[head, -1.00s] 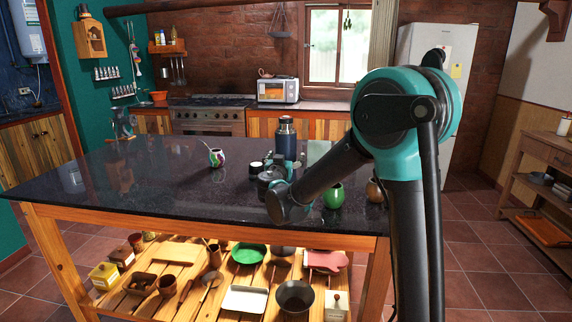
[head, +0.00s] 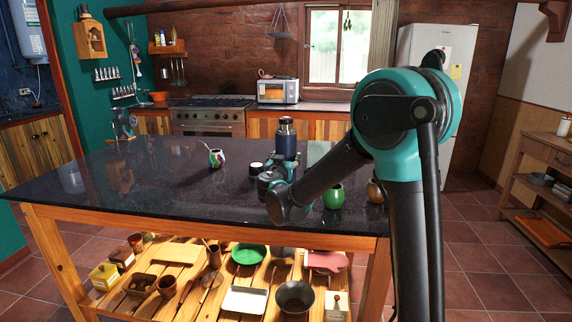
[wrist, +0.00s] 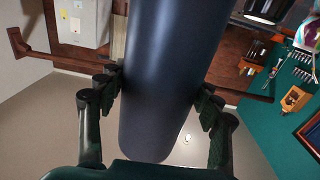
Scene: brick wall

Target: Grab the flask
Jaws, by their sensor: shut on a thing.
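The flask (head: 287,142) is dark blue with a dark cap, and it stands out upright at the middle of the dark table top in the head view. In the wrist view the flask (wrist: 165,50) is large and close, running down from the top edge between the fingers. My gripper (wrist: 160,88) is shut on the flask, with one finger on each side of its body. In the head view my gripper (head: 291,163) is small and partly hidden by my own arm. The flask's lower part is hidden there, so I cannot tell if it touches the table.
The dark table top (head: 130,187) is clear at the left. A patterned cup (head: 216,159) stands left of the flask, and a small dark jar (head: 256,168) is nearer it. A green cup (head: 333,197) and a brown cup (head: 375,192) stand to the right.

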